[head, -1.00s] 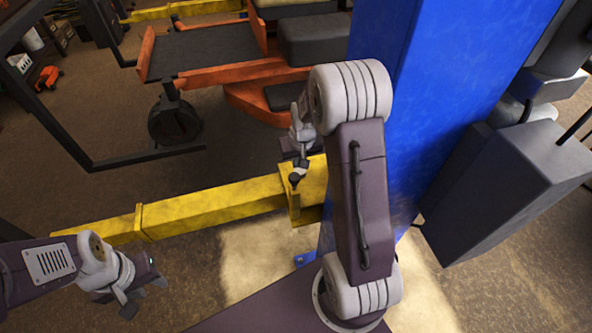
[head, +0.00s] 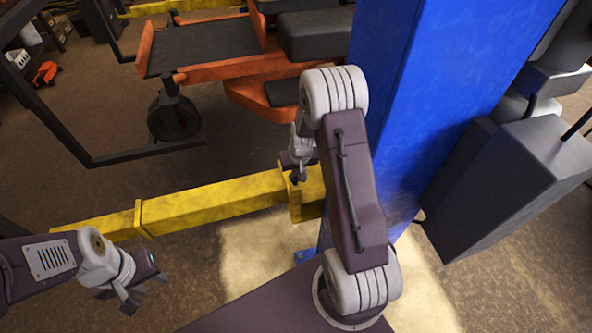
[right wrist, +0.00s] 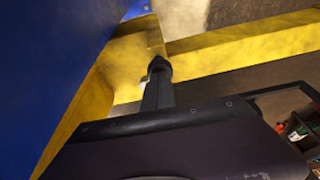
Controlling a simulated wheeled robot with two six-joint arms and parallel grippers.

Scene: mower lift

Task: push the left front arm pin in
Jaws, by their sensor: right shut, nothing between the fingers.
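The yellow lift arm (head: 205,205) runs from the left to a bracket (head: 312,195) beside the blue post (head: 440,90). A small dark piece at the bracket top, probably the pin (head: 294,179), shows just under my right gripper (head: 299,172). The gripper largely covers it, so its depth cannot be told. My right gripper is shut and empty, pointing down at the bracket. In the right wrist view its closed fingers (right wrist: 158,78) end in front of the yellow bracket; contact cannot be told. My left gripper (head: 146,294) is open and empty, in front of the yellow arm.
An orange mower (head: 215,75) with a black deck stands behind the yellow arm. A dark frame (head: 60,130) is at the left. A dark grey box (head: 510,185) is beside the blue post at right. Floor is free between the yellow arm and the mower.

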